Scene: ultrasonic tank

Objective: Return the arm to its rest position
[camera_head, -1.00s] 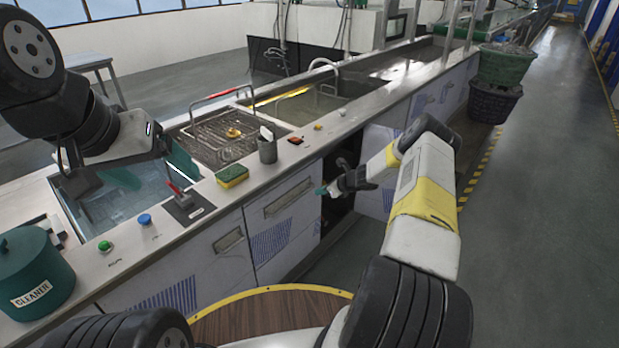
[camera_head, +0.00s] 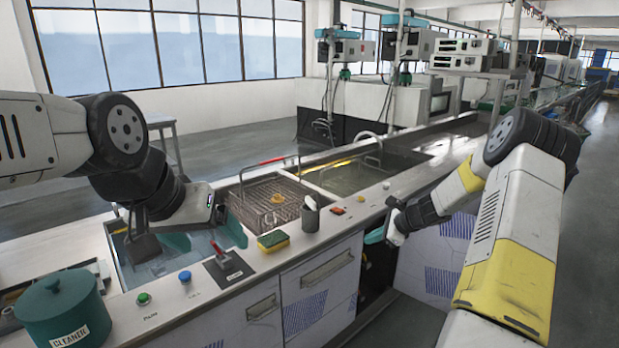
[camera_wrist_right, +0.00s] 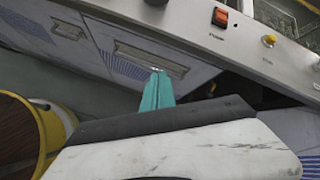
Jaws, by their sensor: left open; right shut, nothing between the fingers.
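My left gripper (camera_head: 208,236) hangs from the left over the glass-topped tank (camera_head: 140,262). Its two teal fingers are spread apart and empty, behind the red lever switch (camera_head: 217,249). My right gripper (camera_head: 375,236) is in front of the counter, beside the open dark gap between the cabinets. Its teal fingertips point left and are partly hidden by the wrist. In the right wrist view the teal fingers (camera_wrist_right: 158,92) are together with nothing between them, in front of a cabinet with a handle.
A wire basket (camera_head: 268,205) holding a small yellow item sits in the counter. The floor aisle at right is clear.

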